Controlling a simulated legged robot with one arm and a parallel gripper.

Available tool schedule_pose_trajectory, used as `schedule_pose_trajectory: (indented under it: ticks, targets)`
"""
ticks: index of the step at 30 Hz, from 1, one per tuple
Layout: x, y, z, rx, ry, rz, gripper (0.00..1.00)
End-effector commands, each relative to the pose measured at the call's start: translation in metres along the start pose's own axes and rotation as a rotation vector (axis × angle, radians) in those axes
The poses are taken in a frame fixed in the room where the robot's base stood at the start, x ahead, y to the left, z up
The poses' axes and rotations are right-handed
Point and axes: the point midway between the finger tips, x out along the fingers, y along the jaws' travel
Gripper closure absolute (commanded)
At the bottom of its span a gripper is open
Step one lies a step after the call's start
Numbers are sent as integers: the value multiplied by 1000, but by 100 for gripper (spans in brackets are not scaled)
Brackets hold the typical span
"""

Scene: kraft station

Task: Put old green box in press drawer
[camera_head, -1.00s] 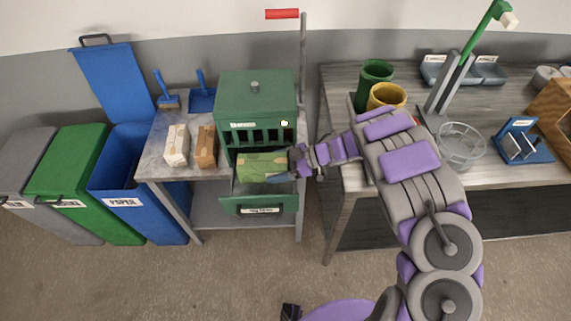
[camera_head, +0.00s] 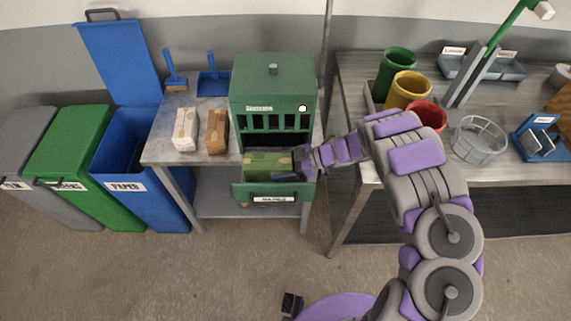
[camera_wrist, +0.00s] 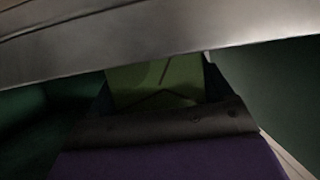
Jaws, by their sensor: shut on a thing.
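The green box (camera_head: 266,165), patterned with lighter green patches, is at the open drawer of the green press (camera_head: 273,92). It lies inside or just over the drawer (camera_head: 243,194); its underside is hidden by the drawer front. My gripper (camera_head: 293,167) comes in from the right and is shut on the right end of the box. In the wrist view the green box (camera_wrist: 155,84) shows dimly between my gripper's dark parts.
A white-and-tan box (camera_head: 185,130) and a brown box (camera_head: 217,131) stand on the table left of the press. A blue bin (camera_head: 125,160) is further left. Green, yellow and red cups (camera_head: 427,114) stand on the right table.

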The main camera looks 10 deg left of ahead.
Motion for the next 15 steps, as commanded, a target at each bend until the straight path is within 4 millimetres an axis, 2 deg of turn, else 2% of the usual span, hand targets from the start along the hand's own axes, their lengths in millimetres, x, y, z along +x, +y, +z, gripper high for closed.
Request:
schedule_pose_trajectory:
  ticks: [7, 15]
  targets:
    - [-13, -2, 1, -1, 11, 5, 56]
    - [-4, 0, 4, 3, 3, 4, 56]
